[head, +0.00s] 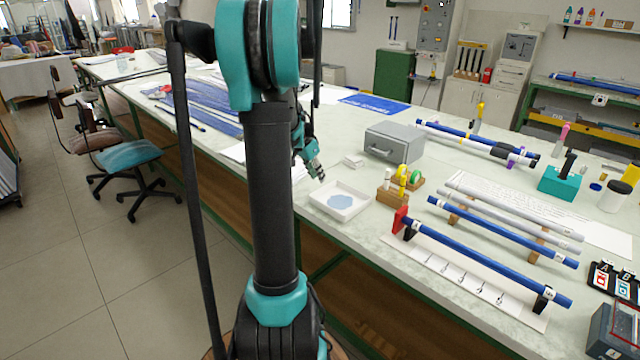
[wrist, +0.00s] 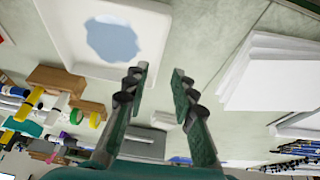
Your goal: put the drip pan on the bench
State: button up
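The drip pan (head: 356,209) is a shallow white square tray with a pale blue patch on its floor. It sits flat on the pale bench top (head: 345,122), near the bench's front edge. In the wrist view the pan (wrist: 67,32) is at the top left, partly cut off by the frame edge. My gripper (head: 320,178) hangs close to the pan's far left side in the head view.
Blue rods (head: 500,229) and a marked white strip (head: 465,278) lie further right. White sheets (wrist: 268,72) lie on the pan's other side. Bare bench shows between.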

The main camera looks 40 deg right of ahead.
jog(key=v, duration=0.6)
jog(key=a+f+n+t+y, duration=0.15)
jog(key=a+n, duration=0.25)
jog(key=a, duration=0.6)
jog(key=a+f+n+t, duration=0.1)
jog(key=a+f+n, duration=0.2)
jog(key=a, duration=0.7)
jog(key=s+a+f+n+y, duration=0.1)
jog(key=s+a+f+n, duration=0.1)
jog(key=a, duration=0.4)
jog(key=s+a+f+n+t+y, duration=0.1)
jog(key=s+a+f+n, duration=0.2)
jog(key=s+a, duration=0.3)
jog(key=s+a+f+n+y, duration=0.1)
jog(key=s+a+f+n, duration=0.2)
jog(key=s+a+n, duration=0.2)
jog(key=a, duration=0.3)
jog(key=shift+d+t, duration=0.15)
jog(key=shift+t, duration=0.1)
